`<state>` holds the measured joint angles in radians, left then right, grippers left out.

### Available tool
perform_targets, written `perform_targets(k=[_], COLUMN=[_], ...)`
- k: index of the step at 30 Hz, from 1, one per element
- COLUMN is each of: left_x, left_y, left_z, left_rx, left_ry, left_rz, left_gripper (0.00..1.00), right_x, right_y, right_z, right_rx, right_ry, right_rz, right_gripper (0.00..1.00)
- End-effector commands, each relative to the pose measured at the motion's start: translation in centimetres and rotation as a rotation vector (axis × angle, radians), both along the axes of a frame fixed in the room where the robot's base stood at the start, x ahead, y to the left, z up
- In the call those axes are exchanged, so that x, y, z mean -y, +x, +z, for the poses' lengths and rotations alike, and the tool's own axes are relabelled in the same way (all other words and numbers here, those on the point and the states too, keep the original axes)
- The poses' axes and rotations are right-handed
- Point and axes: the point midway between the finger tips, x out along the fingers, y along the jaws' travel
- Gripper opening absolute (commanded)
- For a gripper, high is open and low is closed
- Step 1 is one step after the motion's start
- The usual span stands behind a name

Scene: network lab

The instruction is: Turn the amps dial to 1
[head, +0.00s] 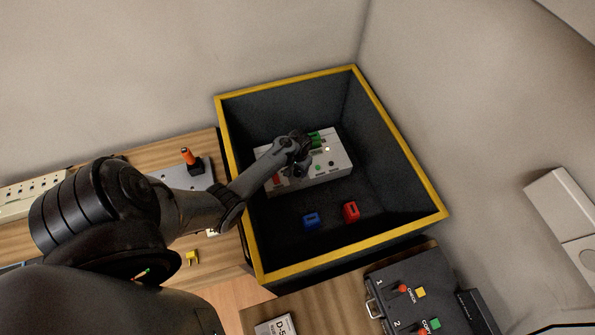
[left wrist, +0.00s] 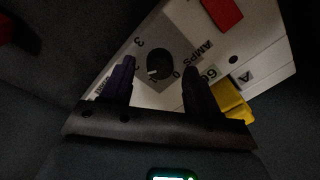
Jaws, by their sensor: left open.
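The amps dial (left wrist: 158,64) is a round black knob on a light panel in the left wrist view. The word AMPS is printed beside it, and the digits 3 and 0 can be read around it. A white mark shows on the knob's lower edge; the digit 1 cannot be made out. The panel belongs to a white device (head: 322,172) inside a dark bin. My right gripper is out of view.
The bin's yellow rim (head: 400,150) and deep walls surround the device. A blue block (head: 311,221) and a red block (head: 351,211) lie on the bin floor. A yellow part (left wrist: 232,103) shows near the right finger. A dark switch box (head: 422,290) stands outside.

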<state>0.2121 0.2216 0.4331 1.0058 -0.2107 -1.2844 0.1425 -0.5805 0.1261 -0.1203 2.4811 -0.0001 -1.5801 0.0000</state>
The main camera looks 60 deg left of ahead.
Motion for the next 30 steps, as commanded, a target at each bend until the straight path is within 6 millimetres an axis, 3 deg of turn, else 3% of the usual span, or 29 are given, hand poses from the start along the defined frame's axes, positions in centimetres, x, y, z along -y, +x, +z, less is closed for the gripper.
perform_targets(k=[4,15,26,30], left_x=[-0.05,-0.06,-0.06,-0.06], left_y=[0.01,0.0,-0.03,-0.03], left_z=[-1.11,-1.35,-1.36,-1.33], left_rx=[0.0,0.001,0.001,0.0], left_ry=[0.0,0.0,0.0,0.0], left_rz=[0.0,0.0,0.0,0.004], left_gripper=[0.6,0.6,0.05,0.04], right_x=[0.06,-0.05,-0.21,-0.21], right_y=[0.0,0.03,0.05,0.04], right_z=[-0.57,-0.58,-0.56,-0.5], right_rx=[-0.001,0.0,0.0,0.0], right_ry=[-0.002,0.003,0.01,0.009], right_rz=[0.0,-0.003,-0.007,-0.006], right_gripper=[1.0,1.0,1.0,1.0])
